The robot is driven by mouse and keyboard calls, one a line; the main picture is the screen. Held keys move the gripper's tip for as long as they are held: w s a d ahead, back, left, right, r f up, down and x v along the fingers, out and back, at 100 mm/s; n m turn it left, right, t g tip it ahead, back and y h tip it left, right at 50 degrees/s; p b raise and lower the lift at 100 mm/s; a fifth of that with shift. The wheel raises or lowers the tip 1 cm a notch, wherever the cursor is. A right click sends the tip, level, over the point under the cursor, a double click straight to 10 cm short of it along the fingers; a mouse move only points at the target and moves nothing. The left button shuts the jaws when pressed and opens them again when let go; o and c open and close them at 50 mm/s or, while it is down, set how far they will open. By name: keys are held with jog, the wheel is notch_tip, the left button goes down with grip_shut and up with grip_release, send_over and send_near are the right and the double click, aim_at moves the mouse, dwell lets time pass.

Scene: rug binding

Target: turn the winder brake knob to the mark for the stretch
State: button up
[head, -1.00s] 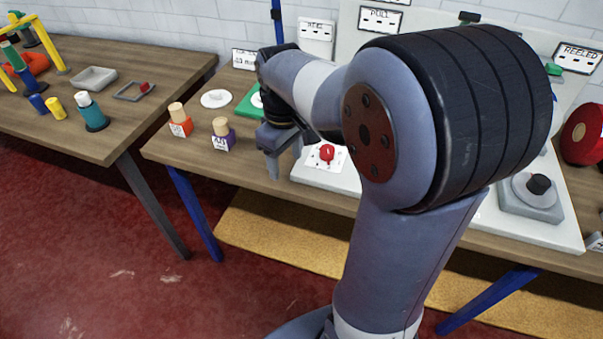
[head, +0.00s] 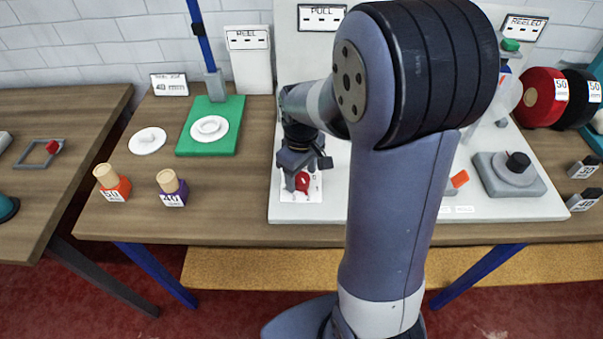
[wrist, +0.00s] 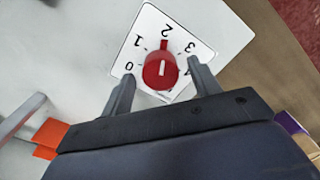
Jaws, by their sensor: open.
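The red brake knob (wrist: 160,72) sits on a square white dial plate (wrist: 190,42) marked 0, 1, 2, 3 and a partly hidden numeral. The knob's raised bar points at about the 2. In the head view the knob (head: 303,182) shows at the front left of a white board (head: 400,207). My gripper (wrist: 161,74) is open, with one finger on each side of the knob; I cannot tell whether either touches it. In the head view my gripper (head: 303,168) is over the dial.
A grey block with a black knob (head: 517,163) is at right. An orange piece (head: 459,179) shows beside my arm.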

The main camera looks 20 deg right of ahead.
jog(key=shift+f, duration=0.15)
jog(key=shift+c, duration=0.2)
jog(key=c, duration=1)
jog(key=shift+o, duration=0.2)
jog(key=m, duration=0.4)
jog(key=shift+m, duration=2.9)
